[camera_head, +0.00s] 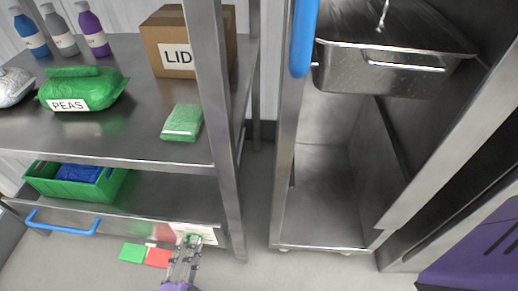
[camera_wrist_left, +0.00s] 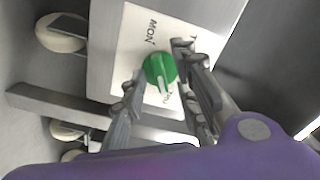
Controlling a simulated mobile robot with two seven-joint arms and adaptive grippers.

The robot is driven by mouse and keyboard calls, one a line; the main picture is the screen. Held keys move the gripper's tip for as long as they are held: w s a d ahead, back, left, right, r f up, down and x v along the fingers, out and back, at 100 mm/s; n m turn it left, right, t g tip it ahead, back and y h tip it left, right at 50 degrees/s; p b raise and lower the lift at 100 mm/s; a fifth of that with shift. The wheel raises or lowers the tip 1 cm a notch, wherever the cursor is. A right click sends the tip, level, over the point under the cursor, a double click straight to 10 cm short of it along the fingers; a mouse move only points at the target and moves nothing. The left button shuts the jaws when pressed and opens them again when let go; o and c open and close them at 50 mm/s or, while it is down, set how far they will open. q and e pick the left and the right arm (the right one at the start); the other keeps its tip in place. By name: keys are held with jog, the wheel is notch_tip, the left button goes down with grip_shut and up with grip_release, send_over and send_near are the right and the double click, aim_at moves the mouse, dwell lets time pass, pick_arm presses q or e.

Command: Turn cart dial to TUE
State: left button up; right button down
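The green dial (camera_wrist_left: 160,69) sits on a white label plate (camera_wrist_left: 128,50) on the cart's front. "MON" is readable at the plate's upper part; a word starting with "T" at the upper right and one ending in "HU" at the lower right are partly hidden by my finger. The dial's white pointer mark faces down toward the "HU" word. My left gripper (camera_wrist_left: 158,82) is open, one finger on each side of the dial; I cannot tell whether they touch it. In the head view, the dial (camera_head: 194,237) is just beyond my left gripper (camera_head: 188,246). My right gripper is not in view.
The steel cart (camera_head: 130,145) holds a PEAS bag (camera_head: 85,88), a LID box (camera_head: 190,45), bottles and a green bin (camera_head: 70,182). A blue handle (camera_head: 62,226) is left of the dial. Green and red cards (camera_head: 132,253) lie low beside my gripper. A steel cabinet stands right.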

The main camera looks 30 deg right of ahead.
pick_arm(q)
jog(key=shift+c, duration=0.5)
grip_shut()
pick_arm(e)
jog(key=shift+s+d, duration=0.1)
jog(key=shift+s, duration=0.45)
pick_arm(q)
jog(key=shift+n, duration=0.3)
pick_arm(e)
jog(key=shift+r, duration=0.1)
pick_arm(q)
jog(key=n, duration=2.3)
jog(key=shift+s, duration=0.1)
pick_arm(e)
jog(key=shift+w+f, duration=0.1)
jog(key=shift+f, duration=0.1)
